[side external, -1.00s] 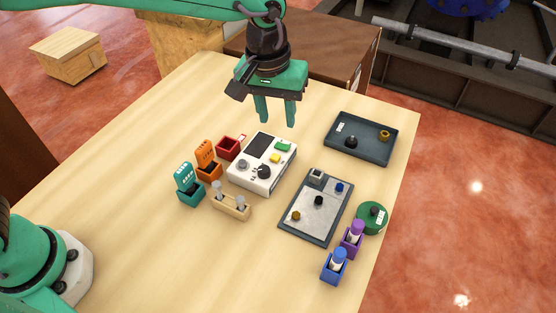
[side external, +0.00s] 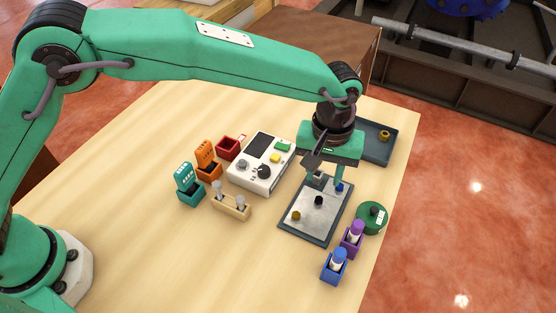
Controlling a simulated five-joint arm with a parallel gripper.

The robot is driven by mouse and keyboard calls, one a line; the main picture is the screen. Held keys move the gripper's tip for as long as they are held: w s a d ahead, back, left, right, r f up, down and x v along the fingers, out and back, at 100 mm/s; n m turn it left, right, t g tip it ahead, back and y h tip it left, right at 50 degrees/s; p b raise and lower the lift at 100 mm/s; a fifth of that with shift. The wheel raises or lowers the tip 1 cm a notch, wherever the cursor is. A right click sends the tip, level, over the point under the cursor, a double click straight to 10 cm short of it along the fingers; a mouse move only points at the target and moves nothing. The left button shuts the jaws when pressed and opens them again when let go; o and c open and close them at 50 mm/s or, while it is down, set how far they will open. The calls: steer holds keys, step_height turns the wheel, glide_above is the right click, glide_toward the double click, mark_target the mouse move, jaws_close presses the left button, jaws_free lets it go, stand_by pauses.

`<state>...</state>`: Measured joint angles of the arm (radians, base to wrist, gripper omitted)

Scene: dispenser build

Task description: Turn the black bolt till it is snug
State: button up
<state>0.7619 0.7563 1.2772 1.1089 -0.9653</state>
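The black bolt (side external: 318,200) appears as a small dark head near the middle of the grey build plate (side external: 306,216). The plate also carries a blue bolt (side external: 339,187), a brass-coloured bolt (side external: 296,215) and a small grey block (side external: 317,176), partly covered by my gripper. My gripper (side external: 325,174) points down over the far end of the plate, behind the black bolt in the picture and apart from it. Its fingers are spread, with nothing seen held between them. How high the fingertips are is hard to tell.
A dark tray (side external: 378,155) with a brass part (side external: 384,135) is partly hidden behind my gripper. A white control box (side external: 250,177) stands left of the plate. A green round container (side external: 372,217), purple holder (side external: 351,245) and blue holder (side external: 333,271) stand close on the right.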

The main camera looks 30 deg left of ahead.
mark_target(319, 198)
steer(key=shift+f, duration=3.6)
jaws_close()
